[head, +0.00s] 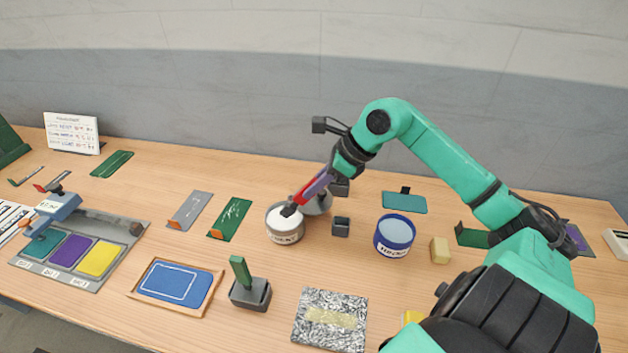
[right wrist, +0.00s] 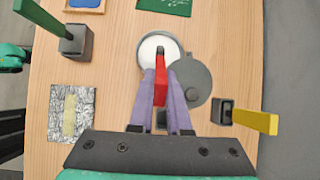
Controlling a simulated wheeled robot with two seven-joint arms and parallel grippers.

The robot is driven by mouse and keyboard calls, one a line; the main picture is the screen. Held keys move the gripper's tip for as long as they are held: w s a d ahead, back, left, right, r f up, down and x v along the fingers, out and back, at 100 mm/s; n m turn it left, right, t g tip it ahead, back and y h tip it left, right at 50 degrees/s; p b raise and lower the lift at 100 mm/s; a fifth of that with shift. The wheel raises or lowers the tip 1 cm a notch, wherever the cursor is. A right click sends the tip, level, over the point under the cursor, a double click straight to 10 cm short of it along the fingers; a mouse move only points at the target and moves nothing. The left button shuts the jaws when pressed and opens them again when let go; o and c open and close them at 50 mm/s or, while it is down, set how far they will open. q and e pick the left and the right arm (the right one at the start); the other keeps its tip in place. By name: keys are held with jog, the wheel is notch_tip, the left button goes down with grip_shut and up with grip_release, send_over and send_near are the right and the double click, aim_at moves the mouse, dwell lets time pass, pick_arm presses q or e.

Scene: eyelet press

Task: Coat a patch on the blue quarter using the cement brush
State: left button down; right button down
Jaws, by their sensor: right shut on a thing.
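The blue quarter (head: 175,282) lies flat in a shallow tan tray at the front left, with a white outline on its face. Its edge shows at the top of the right wrist view (right wrist: 85,3). The white cement pot (head: 285,231) stands open, with white cement inside (right wrist: 152,46). My right gripper (head: 303,198) is shut on the cement brush, whose red handle shows between the fingers (right wrist: 160,90). The brush's dark tip is at the pot's mouth; I cannot tell how deep it reaches. My left gripper is not in view.
A grey round lid (right wrist: 196,78) lies beside the pot. A green-handled tool (head: 240,270) stands in a dark holder between the quarter and a speckled plate (head: 330,320). A blue-rimmed pot (head: 394,234) stands right. A press (head: 60,206) with coloured pads is far left.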

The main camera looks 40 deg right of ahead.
jog(key=shift+a, duration=0.1)
dwell(0.5)
jog(key=shift+f+b, duration=0.45)
jog(key=shift+b, duration=0.1)
jog(key=shift+s+f+b, duration=0.1)
jog(key=shift+f+b, duration=0.05)
jog(key=shift+b, duration=0.3)
dwell(1.7)
jog(key=shift+r+p, duration=1.75)
jog(key=shift+r, duration=1.9)
jog(key=shift+f, duration=0.1)
